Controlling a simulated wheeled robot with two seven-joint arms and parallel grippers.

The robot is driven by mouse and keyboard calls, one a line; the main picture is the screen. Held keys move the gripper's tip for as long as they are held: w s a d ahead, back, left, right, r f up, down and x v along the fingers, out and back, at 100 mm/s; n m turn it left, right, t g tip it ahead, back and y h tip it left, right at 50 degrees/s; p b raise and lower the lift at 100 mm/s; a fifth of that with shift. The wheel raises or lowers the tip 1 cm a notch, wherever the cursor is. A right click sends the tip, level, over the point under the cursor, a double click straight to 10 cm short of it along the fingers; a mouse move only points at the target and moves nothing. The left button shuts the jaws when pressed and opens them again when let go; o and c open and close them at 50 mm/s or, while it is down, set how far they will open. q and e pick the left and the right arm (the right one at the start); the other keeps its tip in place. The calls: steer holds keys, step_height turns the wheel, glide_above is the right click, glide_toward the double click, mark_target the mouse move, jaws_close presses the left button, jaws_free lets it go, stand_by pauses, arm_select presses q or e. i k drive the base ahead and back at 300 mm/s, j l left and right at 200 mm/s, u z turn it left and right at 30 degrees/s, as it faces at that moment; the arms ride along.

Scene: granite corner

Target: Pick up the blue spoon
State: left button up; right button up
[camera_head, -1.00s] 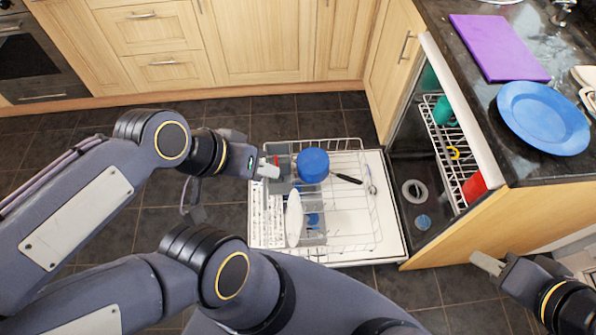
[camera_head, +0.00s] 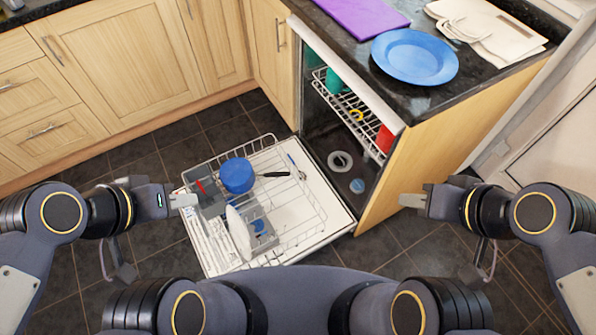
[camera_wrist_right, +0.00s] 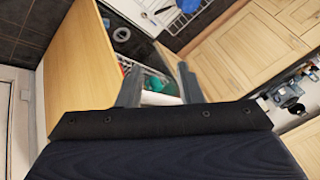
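No blue spoon can be made out for certain. A small blue item (camera_head: 259,226) sits in the grey cutlery basket of the pulled-out dishwasher rack, too small to name. A thin grey-blue utensil (camera_head: 296,166) lies near the rack's far right corner. My left gripper (camera_head: 184,200) is at the rack's left edge, near the grey basket part; its finger gap cannot be seen. My right gripper (camera_head: 412,196) is right of the dishwasher, in front of the wooden side panel. The right wrist view shows its fingers apart and empty (camera_wrist_right: 158,82).
The rack holds a blue bowl (camera_head: 237,175), a black-handled utensil (camera_head: 273,174) and a white plate (camera_head: 238,232). The open dishwasher door (camera_head: 325,205) lies low. The granite counter above has a blue plate (camera_head: 415,56) and purple board (camera_head: 362,15). Dark floor is clear around.

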mark_target(303, 174)
steer(key=u, duration=1.3)
steer(key=k+l+u, duration=0.65)
